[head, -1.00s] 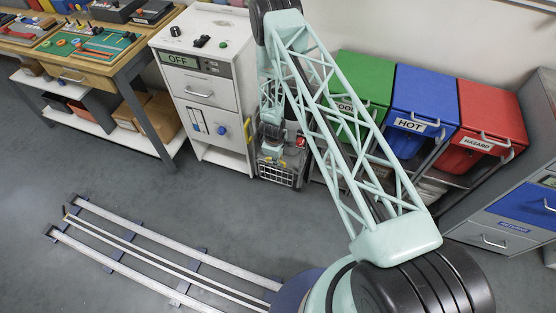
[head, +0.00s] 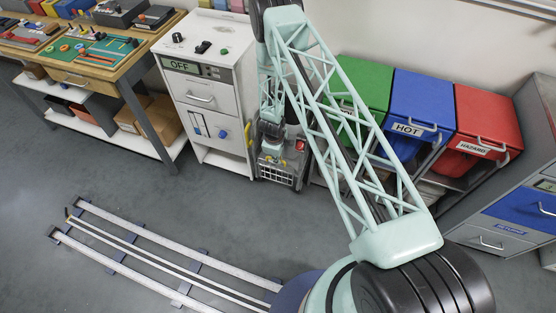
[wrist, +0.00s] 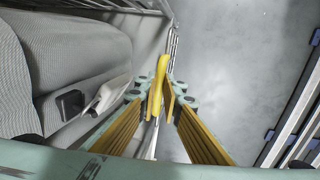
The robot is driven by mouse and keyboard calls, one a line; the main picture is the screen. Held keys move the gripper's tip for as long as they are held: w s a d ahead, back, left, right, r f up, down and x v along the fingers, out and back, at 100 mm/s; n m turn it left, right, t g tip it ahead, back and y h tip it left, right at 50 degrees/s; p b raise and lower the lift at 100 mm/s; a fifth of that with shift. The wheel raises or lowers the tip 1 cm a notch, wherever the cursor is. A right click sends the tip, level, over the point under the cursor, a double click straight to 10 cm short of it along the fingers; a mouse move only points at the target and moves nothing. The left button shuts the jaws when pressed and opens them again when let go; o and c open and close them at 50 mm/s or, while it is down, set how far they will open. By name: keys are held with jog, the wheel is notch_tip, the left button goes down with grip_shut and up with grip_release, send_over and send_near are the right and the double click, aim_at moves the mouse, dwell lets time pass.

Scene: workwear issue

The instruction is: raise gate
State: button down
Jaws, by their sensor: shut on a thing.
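A wire-mesh gate (head: 277,173) shows low between the white cabinet and the bins in the head view. Its bars also show at the top of the wrist view (wrist: 125,6). My gripper (wrist: 163,97) is shut on a yellow handle (wrist: 161,72) in the wrist view, which I take to be the gate's handle. Grey fabric-like shapes (wrist: 65,60) lie to the left of the handle. In the head view my arm partly covers the gate's upper part, and the grip itself is too small to make out.
A white cabinet (head: 212,122) with an OFF display stands left of the gate. Green (head: 362,80), blue (head: 425,92) and red (head: 485,115) bins stand to the right. A workbench (head: 75,65) is at the far left. The floor (head: 190,195) before the gate is clear.

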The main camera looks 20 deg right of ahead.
notch_tip(320, 180, up, 14)
jog(key=p, duration=1)
jog(key=shift+f, duration=0.2)
jog(key=c, duration=2.8)
grip_release()
jog(key=shift+r, duration=0.1)
jog(key=shift+s+a+r, duration=0.25)
jog(key=shift+s+r, duration=0.05)
jog(key=shift+r, duration=1.6)
jog(key=shift+s+a+r, duration=0.2)
jog(key=shift+s+r, duration=0.15)
jog(key=shift+r, duration=1.6)
jog(key=shift+s+a+r, duration=0.25)
jog(key=shift+s+r, duration=0.05)
jog(key=shift+r, duration=1.6)
